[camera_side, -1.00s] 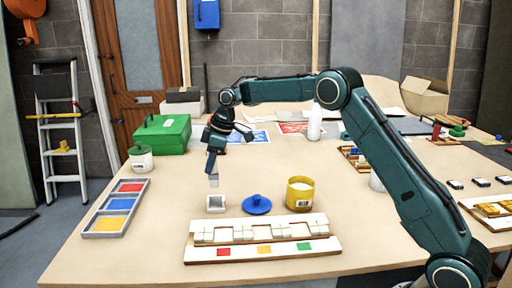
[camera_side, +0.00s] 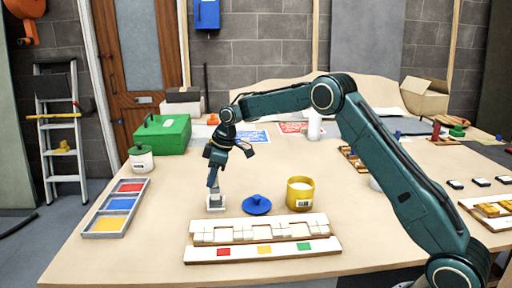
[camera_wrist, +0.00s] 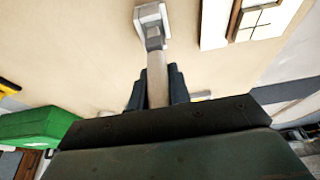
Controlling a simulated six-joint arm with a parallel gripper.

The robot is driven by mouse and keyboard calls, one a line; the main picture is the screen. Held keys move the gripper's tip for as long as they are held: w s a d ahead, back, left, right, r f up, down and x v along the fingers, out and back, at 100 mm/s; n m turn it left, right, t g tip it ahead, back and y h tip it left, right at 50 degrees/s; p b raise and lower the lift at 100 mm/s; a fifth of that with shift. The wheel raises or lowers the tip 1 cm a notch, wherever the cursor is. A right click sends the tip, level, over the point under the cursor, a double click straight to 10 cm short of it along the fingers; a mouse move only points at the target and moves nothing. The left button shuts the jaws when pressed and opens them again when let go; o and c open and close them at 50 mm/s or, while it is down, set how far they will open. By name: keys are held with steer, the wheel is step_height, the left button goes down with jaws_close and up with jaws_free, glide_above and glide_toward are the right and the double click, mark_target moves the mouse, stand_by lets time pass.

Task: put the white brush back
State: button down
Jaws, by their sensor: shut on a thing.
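My gripper (camera_side: 213,178) is shut on the pale brush (camera_side: 215,191), which hangs roughly upright below the fingers. The brush's lower end is at the small white square holder (camera_side: 216,205) on the table. In the wrist view the brush handle (camera_wrist: 157,82) runs from between my dark fingers (camera_wrist: 157,96) to the holder (camera_wrist: 150,14). The lower end overlaps the holder there; I cannot tell how deep it sits inside. The holder's opening is mostly hidden by the brush.
A blue lid (camera_side: 257,206) and a yellow pot (camera_side: 300,194) stand right of the holder. The white mosaic panel (camera_side: 262,250) lies in front. A colour tray (camera_side: 102,235) is at left, and a green box (camera_side: 162,134) is behind.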

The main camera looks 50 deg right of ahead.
steer(key=shift+f, duration=1.55)
steer(key=shift+f, duration=0.2)
steer(key=c, duration=1.3)
jaws_free()
steer(key=shift+r, duration=0.15)
steer(key=v, duration=1.2)
